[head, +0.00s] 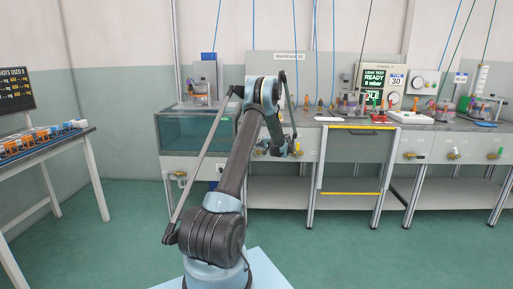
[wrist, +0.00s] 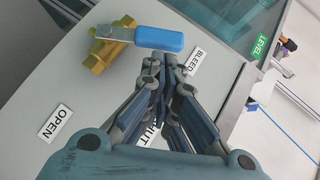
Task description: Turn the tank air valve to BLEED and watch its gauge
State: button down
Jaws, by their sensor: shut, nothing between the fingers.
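In the wrist view a brass valve (wrist: 104,50) with a blue lever (wrist: 158,38) sits on a grey panel. The lever points right in that picture, its free end just above the BLEED label (wrist: 197,61). The SHUT label (wrist: 151,131) is partly covered by my fingers, and the OPEN label (wrist: 55,123) lies lower left. My gripper (wrist: 175,62) is shut and empty, its tips just below the lever's outer end; I cannot tell whether they touch it. In the head view my arm hides much of this area. I cannot make out the tank's gauge in either view.
The glass-sided water tank (head: 195,132) stands left of my arm, and its edge with a green LEVEL label (wrist: 261,46) shows in the wrist view. Benches with test gear run right, under hanging blue hoses. A table (head: 45,147) stands at left. Green floor is open.

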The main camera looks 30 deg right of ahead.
jog(key=d+r+v, duration=0.1)
jog(key=d+v, duration=0.1)
jog(key=v, duration=1)
jog(key=shift+w+r, duration=0.15)
jog(key=shift+w, duration=0.05)
